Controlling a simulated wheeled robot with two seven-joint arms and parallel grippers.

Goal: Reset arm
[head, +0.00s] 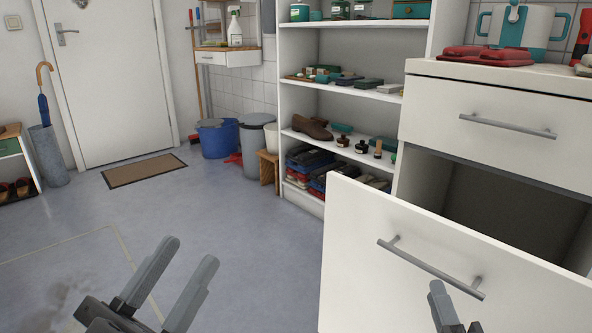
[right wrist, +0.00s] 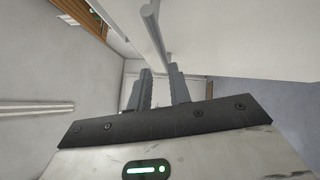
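My right gripper (head: 456,310) is at the bottom right of the head view, just below and in front of the bar handle (head: 432,268) of the pulled-out white drawer (head: 450,235). In the right wrist view its two fingers (right wrist: 160,88) stand apart with a gap between them. The grey handle bar (right wrist: 156,35) shows beyond the fingertips; I cannot tell whether a finger touches it. My left gripper (head: 185,275) is at the bottom left of the head view. Its fingers are spread and empty above the floor.
The open drawer juts out from the white cabinet (head: 500,90), below a closed drawer. White shelves (head: 285,75) with shoes and boxes stand behind. Blue and grey bins (head: 256,150) and a doormat (head: 144,170) lie further back. The floor at centre left is clear.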

